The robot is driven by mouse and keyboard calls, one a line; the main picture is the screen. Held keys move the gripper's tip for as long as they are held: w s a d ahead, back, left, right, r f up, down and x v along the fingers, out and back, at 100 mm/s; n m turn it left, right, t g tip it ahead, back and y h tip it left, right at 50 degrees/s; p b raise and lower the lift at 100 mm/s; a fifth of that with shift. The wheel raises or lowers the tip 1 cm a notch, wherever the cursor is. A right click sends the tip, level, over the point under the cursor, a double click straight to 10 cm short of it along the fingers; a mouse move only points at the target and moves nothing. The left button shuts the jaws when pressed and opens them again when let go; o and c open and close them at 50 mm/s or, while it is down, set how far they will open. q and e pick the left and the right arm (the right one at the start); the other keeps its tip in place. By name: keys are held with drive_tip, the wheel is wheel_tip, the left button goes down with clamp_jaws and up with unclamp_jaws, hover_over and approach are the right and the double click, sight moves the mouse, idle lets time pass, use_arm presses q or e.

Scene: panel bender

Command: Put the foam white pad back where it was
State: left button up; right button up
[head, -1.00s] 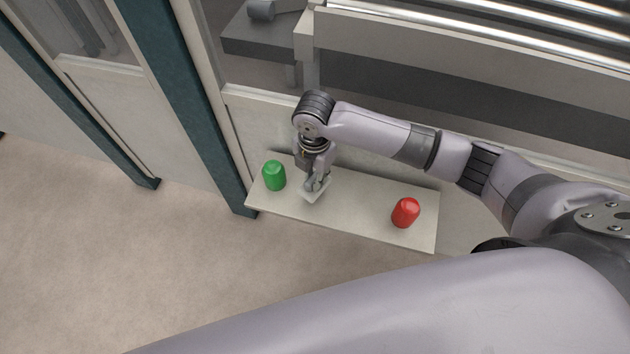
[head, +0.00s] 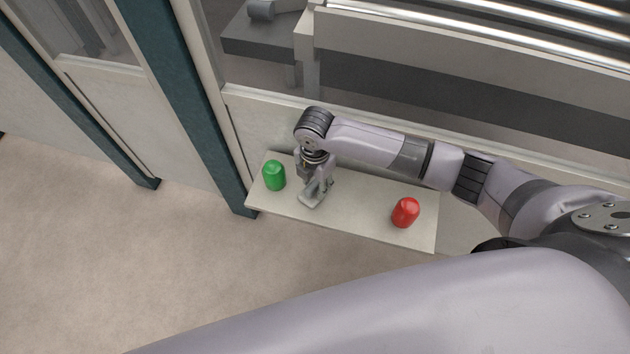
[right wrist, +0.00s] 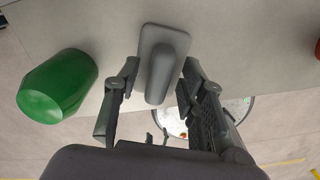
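The pad (head: 309,203) is a small, pale grey plate with a rounded grip on top. It appears to lie on the shelf (head: 350,205), between the green and red pieces. In the right wrist view the pad (right wrist: 160,62) is between the fingers, with a visible gap on each side of its grip. My right gripper (head: 318,190) is low over the shelf at the pad, and its fingers are open around the grip, seemingly without touching it. My left gripper is not in view.
A green cylinder (head: 274,175) stands close left of my right gripper. A red cylinder (head: 405,212) stands at the shelf's right part. The machine's wall (head: 262,118) rises behind the shelf. Floor (head: 130,260) lies open in front.

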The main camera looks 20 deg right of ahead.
sight(315, 184)
wheel_tip(315, 184, up, 12)
drive_tip(key=shift+p, duration=0.4)
idle(0.5)
